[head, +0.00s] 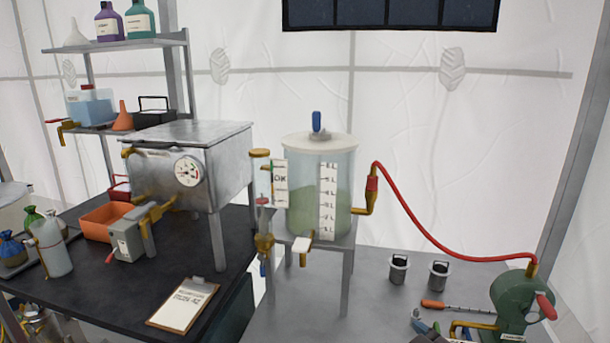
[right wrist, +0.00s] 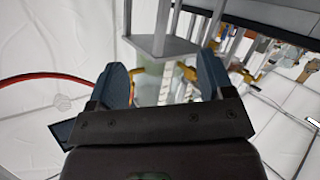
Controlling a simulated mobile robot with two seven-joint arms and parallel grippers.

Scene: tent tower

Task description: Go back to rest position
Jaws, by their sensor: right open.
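My right gripper (right wrist: 160,85) is open in the right wrist view. Its two dark blue fingers stand wide apart with nothing gripped between them. The clear tank (right wrist: 153,85) with its white scale shows beyond the fingers, apart from them. In the head view a small blue-grey piece (head: 424,326) shows at the bottom edge; I cannot tell whether it is a fingertip or a tool. My left gripper is in neither view.
The tank (head: 335,190) stands on a metal stand, with a red hose (head: 430,235) running to a green pump (head: 510,302). A metal box with a gauge (head: 215,150), an orange tray (head: 97,222) and a clipboard (head: 184,303) are on the left. Two small metal cups (head: 398,270) stand right of the tank.

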